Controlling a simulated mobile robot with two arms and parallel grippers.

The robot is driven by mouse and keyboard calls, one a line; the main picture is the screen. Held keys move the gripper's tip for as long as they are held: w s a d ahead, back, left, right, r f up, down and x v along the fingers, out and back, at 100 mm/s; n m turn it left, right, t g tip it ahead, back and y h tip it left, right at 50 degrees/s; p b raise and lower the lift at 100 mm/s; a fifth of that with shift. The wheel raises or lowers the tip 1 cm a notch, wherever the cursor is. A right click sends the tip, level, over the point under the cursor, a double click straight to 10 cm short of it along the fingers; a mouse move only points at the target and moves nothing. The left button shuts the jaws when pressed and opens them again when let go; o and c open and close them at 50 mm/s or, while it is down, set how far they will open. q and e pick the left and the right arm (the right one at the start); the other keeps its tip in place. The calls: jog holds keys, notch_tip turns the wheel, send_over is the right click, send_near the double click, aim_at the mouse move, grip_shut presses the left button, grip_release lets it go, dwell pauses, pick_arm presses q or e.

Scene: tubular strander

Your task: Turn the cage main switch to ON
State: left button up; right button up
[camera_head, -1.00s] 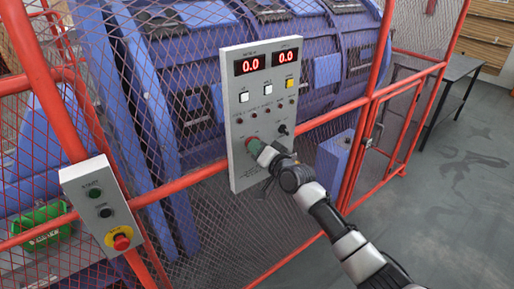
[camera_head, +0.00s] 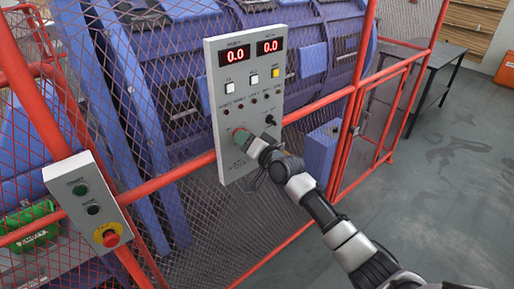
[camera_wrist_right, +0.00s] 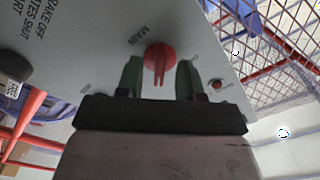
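The cage main switch is a red rotary knob (camera_wrist_right: 159,58) labelled MAIN on a grey control panel (camera_head: 221,100). In the right wrist view its raised grip bar runs up and down the picture. My right gripper (camera_wrist_right: 159,78) is open, with one green-padded finger on each side of the knob. Whether the pads touch it, I cannot tell. In the head view the right gripper (camera_head: 243,139) reaches the panel's lower part and mostly hides the knob. Small labels beside the knob are too blurred to read. My left gripper is not in view.
A box with a red emergency stop (camera_head: 108,237) is at left. Floor at right is clear.

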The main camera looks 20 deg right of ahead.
jog(key=b+v, duration=0.2)
jog(key=v, duration=0.8)
notch_tip(320, 180, down, 24)
jog(key=s+d+g+h+b, duration=0.1)
jog(key=s+d+g+h, duration=0.2)
jog(key=g+h, duration=0.1)
jog(key=s+f+n+g+h+b, duration=0.1)
jog(key=s+f+g, duration=0.1)
jog(key=s+f, duration=0.45)
jog(key=s+f+n+g, duration=0.1)
jog(key=s+f, duration=0.2)
jog(key=f, duration=0.7)
jog(key=s+f+n+g+b, duration=0.1)
jog(key=s+f+n+g, duration=0.3)
jog(key=s+f, duration=1.45)
jog(key=s+a+f+n+g, duration=0.1)
jog(key=s+f+g, duration=0.1)
jog(key=s, duration=0.8)
jog(key=s+a+f+g+h, duration=0.1)
jog(key=s+a+f+g, duration=0.1)
jog(key=s, duration=0.8)
jog(key=shift+f+n+g+b, duration=0.3)
jog(key=shift+n+g, duration=0.1)
jog(key=shift+g, duration=0.1)
